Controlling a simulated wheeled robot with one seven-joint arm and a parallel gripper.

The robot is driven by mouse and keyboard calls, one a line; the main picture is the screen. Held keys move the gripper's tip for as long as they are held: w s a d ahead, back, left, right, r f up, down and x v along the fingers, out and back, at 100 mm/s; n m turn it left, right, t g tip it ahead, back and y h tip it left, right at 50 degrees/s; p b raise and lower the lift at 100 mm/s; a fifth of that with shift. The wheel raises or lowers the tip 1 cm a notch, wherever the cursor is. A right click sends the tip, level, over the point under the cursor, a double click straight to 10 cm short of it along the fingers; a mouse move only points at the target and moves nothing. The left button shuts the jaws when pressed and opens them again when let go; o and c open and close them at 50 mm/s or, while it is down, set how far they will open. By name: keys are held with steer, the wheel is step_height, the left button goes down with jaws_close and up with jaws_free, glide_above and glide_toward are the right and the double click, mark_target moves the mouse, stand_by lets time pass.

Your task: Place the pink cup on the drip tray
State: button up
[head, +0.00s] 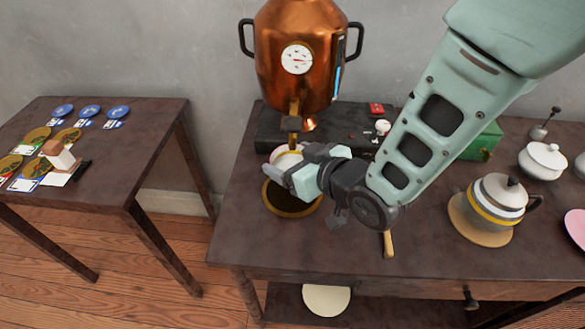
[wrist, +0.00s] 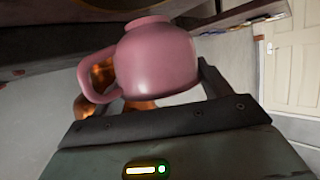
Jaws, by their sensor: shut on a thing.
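The pink cup (wrist: 155,60) fills the middle of the wrist view, with its handle to the left. My gripper (wrist: 150,85) is shut on it. In the head view my gripper (head: 284,173) is under the spout of the copper urn (head: 290,60), and only a pale part of the cup (head: 284,154) shows behind the fingers. The round drip tray (head: 292,208), with a gold rim and dark middle, is on the table below the gripper, partly hidden by it. The cup's base is hidden, so I cannot tell whether it touches the tray.
The urn's tap (head: 294,124) is close above the cup. A banded teapot (head: 497,202) on a round mat and a white lidded bowl (head: 542,160) stand to the right. A green box (head: 482,142) is partly behind my arm. A separate table (head: 140,175) is at left.

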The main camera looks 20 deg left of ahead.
mark_target(284, 167)
steer(key=shift+f, duration=1.8)
steer(key=shift+f, duration=0.15)
steer(key=o, duration=1)
steer(key=shift+o, duration=0.2)
steer(key=shift+r, duration=0.25)
steer(key=v, duration=1.2)
steer(key=shift+w, duration=0.1)
